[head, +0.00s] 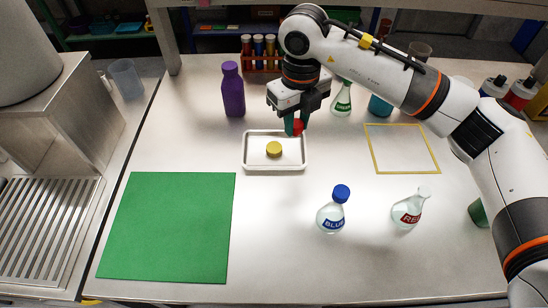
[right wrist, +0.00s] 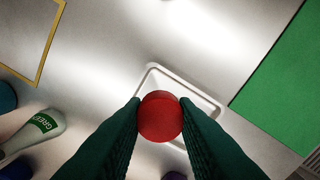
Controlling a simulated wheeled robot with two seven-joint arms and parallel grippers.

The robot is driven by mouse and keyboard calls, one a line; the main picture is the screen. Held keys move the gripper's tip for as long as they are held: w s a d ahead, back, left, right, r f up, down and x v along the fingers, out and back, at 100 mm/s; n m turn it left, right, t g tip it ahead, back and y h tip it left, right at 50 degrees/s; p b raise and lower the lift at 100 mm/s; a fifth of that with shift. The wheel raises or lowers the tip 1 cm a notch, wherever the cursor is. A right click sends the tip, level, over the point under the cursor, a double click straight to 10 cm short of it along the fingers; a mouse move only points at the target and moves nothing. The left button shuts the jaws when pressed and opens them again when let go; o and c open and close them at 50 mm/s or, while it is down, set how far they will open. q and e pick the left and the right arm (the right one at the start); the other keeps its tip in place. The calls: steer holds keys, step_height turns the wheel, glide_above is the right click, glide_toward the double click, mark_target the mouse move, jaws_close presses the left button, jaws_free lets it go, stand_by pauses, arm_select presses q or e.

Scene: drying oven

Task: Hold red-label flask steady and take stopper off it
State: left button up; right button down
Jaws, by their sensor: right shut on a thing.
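The red-label flask (head: 409,208) stands upright at the right front of the table, its neck open with no stopper in it. My right gripper (head: 293,124) is shut on a red stopper (head: 298,127). It holds the stopper above the back right edge of the white tray (head: 304,165), well away from the flask. In the right wrist view the red stopper (right wrist: 160,116) sits between the two green fingers, with the tray (right wrist: 205,103) below. A yellow stopper (head: 274,149) lies in the tray. My left gripper is not in view.
A blue-label flask (head: 331,217) with a blue stopper stands left of the red-label flask. A green-label flask (head: 342,99), a purple bottle (head: 232,92) and a tube rack (head: 262,66) stand behind. A green mat (head: 168,228) and a yellow-framed area (head: 402,148) are clear.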

mark_target(287, 162)
steer(key=shift+w+a+f+m, duration=0.1)
steer(key=shift+a+m, duration=0.2)
steer(key=shift+m, duration=0.25)
steer(key=shift+w+a+f+m, duration=0.1)
steer(key=shift+a+m, duration=0.2)
steer(key=shift+m, duration=0.55)
step_height(287, 162, down, 9)
steer(key=shift+a+f, duration=0.1)
steer(key=shift+f, duration=0.3)
steer(key=shift+f, duration=0.1)
steer(key=c, duration=1.2)
jaws_free()
steer(key=shift+o, duration=0.2)
